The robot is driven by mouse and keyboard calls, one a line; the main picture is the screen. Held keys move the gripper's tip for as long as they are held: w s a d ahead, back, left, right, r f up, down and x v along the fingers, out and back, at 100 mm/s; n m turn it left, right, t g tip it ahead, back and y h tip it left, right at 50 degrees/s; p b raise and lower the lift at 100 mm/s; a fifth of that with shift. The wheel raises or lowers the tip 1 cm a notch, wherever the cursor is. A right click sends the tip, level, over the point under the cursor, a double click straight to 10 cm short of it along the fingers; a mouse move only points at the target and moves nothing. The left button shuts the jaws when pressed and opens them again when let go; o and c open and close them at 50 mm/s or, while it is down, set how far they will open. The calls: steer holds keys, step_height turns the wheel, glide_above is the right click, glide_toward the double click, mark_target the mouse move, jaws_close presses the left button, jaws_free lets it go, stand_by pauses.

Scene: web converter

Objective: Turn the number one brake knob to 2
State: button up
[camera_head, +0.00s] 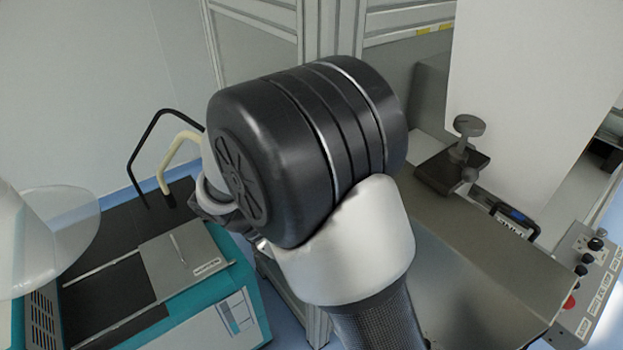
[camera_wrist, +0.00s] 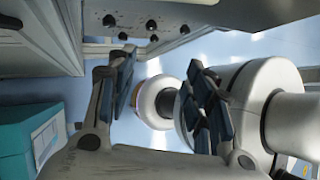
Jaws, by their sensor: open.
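A grey control panel (camera_head: 607,262) is at the right edge of the head view. It has several black knobs, one being the upper knob (camera_head: 595,243), and a red button (camera_head: 569,302). The labels are too small to read, so I cannot tell which knob is the number one brake knob. In the wrist view, my gripper (camera_wrist: 160,68) is open, with nothing between its fingers. A grey box face (camera_wrist: 185,14) with several small dark round parts lies beyond the fingertips at the top; I cannot tell whether these are the knobs.
A clamp with a round handle (camera_head: 468,127) stands on the metal machine bed (camera_head: 480,262), left of the panel. A white sheet (camera_head: 535,75) hangs behind it. A teal and grey machine (camera_head: 215,320) is at lower left, and it has a black bent handle (camera_head: 139,150).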

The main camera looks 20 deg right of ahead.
step_height(320, 180, down, 26)
steer(key=a+f+n+t+h+p, duration=0.15)
steer(key=n+t+h+p, duration=0.5)
steer(key=n, duration=1.95)
steer(key=w+d+t+h+b, duration=0.1)
steer(key=w+d, duration=0.1)
steer(key=d, duration=0.5)
steer(key=w+d+r+t+h+b, duration=0.1)
steer(key=w+d, duration=0.2)
steer(key=d, duration=0.5)
steer(key=shift+w+d+h+b, duration=0.15)
steer(key=shift+w+h+b, duration=0.1)
steer(key=shift+h+b, duration=0.1)
steer(key=c, duration=1)
